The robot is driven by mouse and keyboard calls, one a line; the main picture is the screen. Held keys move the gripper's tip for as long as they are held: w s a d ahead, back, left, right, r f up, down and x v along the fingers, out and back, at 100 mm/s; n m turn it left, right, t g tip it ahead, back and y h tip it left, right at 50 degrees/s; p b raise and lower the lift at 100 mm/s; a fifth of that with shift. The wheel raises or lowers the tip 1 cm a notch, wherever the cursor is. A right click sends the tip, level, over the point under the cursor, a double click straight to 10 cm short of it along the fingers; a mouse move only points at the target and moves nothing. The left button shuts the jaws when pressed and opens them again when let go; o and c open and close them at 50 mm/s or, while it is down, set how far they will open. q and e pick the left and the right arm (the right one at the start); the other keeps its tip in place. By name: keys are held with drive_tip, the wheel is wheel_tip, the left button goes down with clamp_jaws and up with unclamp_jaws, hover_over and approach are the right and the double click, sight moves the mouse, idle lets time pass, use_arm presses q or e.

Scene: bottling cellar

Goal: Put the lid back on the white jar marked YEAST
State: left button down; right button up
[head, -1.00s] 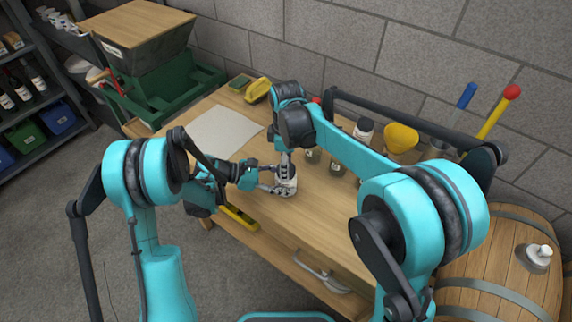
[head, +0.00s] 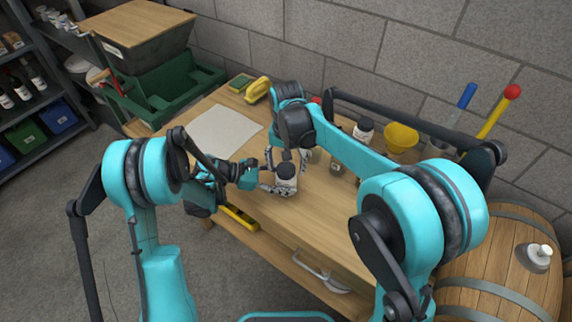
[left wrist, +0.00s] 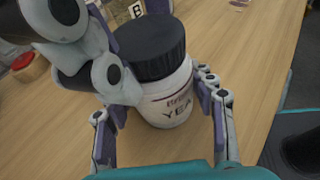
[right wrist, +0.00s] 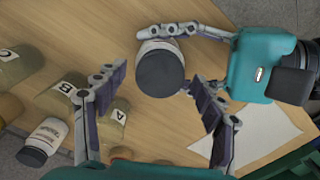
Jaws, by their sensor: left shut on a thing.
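The white YEAST jar (head: 286,186) stands upright on the bench, and its label shows in the left wrist view (left wrist: 172,108). Its black ribbed lid (left wrist: 150,48) sits on the jar's mouth and looks level; whether it is fully tight I cannot tell. The lid also shows from above in the right wrist view (right wrist: 160,75). My left gripper (left wrist: 160,105) is shut around the jar's body from the side. My right gripper (right wrist: 158,76) is open just above the lid, its fingers spread to either side and apart from it. Its fingers partly cover the lid in the left wrist view.
Jars marked A (right wrist: 114,122), B (right wrist: 62,96) and C (right wrist: 14,64) stand near, with another dark-lidded white jar (right wrist: 46,134). A pale sheet (head: 222,132) lies left. A yellow level (head: 240,217) lies by the front edge.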

wheel_tip(320, 180, up, 12)
idle(0.7)
use_arm(q)
drive_tip(key=shift+c, duration=2.4)
unclamp_jaws()
drive_tip(key=v, duration=1.2)
